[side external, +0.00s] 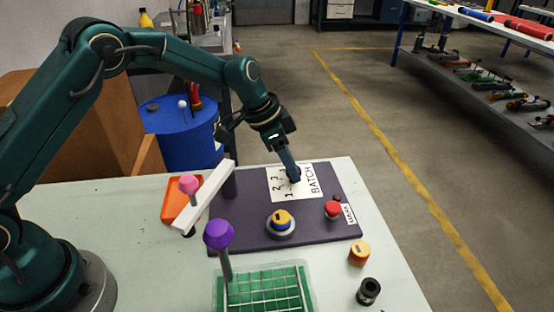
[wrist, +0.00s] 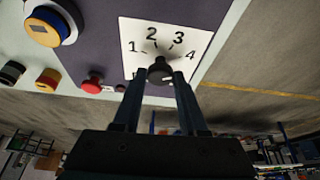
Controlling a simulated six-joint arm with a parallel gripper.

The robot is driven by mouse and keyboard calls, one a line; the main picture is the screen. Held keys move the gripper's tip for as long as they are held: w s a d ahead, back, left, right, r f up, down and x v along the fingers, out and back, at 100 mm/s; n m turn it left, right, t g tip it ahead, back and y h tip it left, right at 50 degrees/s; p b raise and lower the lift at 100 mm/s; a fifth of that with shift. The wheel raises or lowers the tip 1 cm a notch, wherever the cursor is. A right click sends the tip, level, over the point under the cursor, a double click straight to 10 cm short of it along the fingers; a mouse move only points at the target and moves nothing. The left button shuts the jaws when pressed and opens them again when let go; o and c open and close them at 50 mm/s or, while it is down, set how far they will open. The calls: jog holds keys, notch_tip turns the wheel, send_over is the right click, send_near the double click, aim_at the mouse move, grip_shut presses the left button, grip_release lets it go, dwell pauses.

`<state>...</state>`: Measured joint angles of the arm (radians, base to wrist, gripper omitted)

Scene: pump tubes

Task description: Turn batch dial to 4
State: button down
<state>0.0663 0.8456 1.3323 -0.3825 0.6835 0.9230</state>
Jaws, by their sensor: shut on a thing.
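The batch dial is a small dark knob on a white card (side external: 280,193) marked 1, 2, 3, 4 and BATCH, at the back of the dark purple panel (side external: 243,237). My gripper (side external: 292,173) points down onto the card. In the wrist view the dial knob (wrist: 160,69) sits between the two fingertips of my gripper (wrist: 159,84), which are shut on it. The 1 is at the left of the card (wrist: 138,27), 2 and 3 are above the knob, and 4 is at the right. The knob's pointing direction is hard to make out.
The panel also holds a yellow-topped knob (side external: 281,221) and a red button (side external: 332,209). A purple-topped post (side external: 219,235), a white bar (side external: 205,197), a green rack (side external: 265,290), a yellow-red cap (side external: 359,252) and a black ring (side external: 368,291) are nearby.

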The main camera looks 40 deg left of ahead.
jog(key=shift+m, duration=0.5)
jog(key=shift+c, duration=2.3)
grip_release()
jog(key=shift+v, duration=2.55)
jog(key=shift+w+a, duration=0.1)
